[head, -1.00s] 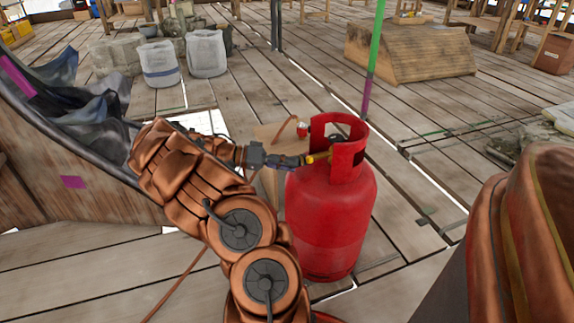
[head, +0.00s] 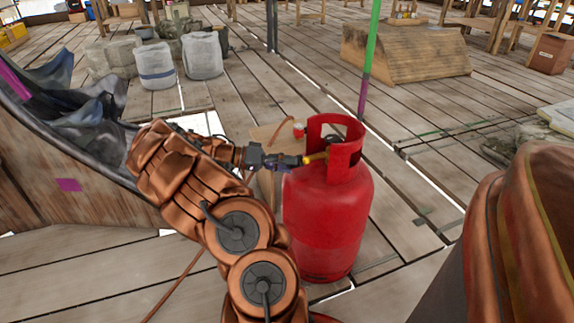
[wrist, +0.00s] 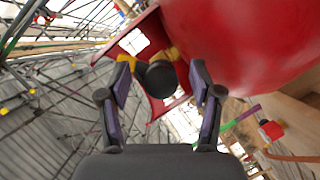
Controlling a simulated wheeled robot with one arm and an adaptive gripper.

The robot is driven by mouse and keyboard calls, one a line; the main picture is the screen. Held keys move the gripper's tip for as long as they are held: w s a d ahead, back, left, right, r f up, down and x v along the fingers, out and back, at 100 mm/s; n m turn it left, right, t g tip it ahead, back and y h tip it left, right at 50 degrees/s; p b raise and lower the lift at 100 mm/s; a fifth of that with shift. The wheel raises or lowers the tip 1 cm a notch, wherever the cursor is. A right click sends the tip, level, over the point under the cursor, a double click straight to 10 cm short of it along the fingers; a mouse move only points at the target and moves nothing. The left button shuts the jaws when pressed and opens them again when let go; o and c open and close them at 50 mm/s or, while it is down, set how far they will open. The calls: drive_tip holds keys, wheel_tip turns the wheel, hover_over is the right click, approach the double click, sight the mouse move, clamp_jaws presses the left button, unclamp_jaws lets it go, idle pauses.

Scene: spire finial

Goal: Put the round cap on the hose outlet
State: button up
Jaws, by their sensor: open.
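The red gas cylinder (head: 328,220) stands upright on the deck; its red side fills the upper right of the wrist view (wrist: 250,45). A brass-yellow valve (head: 316,157) sits inside its collar. In the wrist view, a black round cap (wrist: 159,78) sits in front of the yellow valve (wrist: 172,53), seemingly against it; the outlet behind is hidden and I cannot tell how it is seated. My gripper (wrist: 160,74) is open, its fingers on either side of the cap with gaps showing. In the head view, my gripper (head: 297,161) points at the valve.
A brown hose (head: 284,126) with a red-and-white end fitting (head: 299,130) is beside a wooden block behind the cylinder. A green and purple pole (head: 369,60) rises behind. A wooden ramp (head: 405,55) stands farther back.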

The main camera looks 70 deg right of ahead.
drive_tip(key=v, duration=1.2)
idle(0.5)
drive_tip(key=s+a+r+n+t+p, duration=0.1)
drive_tip(key=a+r+n+t+p, duration=0.1)
drive_tip(key=a+r+p, duration=0.6)
drive_tip(key=s+a+r+n+t+y+p, duration=0.1)
drive_tip(key=s+a+r+n+p, duration=0.1)
drive_tip(key=r+p, duration=0.7)
drive_tip(key=s+a+r+n+t+p, duration=0.15)
drive_tip(key=a+r+p, duration=0.4)
drive_tip(key=r, duration=0.65)
drive_tip(key=s+a+r+n+t+y+p, duration=0.2)
drive_tip(key=s+a+r+n+t+p, duration=0.2)
drive_tip(key=a+r+n+p, duration=0.3)
drive_tip(key=s+a+r+n+t+y+p, duration=0.3)
drive_tip(key=a+r+n+p, duration=0.4)
drive_tip(key=a+p, duration=1.1)
drive_tip(key=s+a+r+t, duration=0.1)
drive_tip(key=a+r, duration=0.3)
drive_tip(key=shift+s+a, duration=0.2)
drive_tip(key=shift+a, duration=0.15)
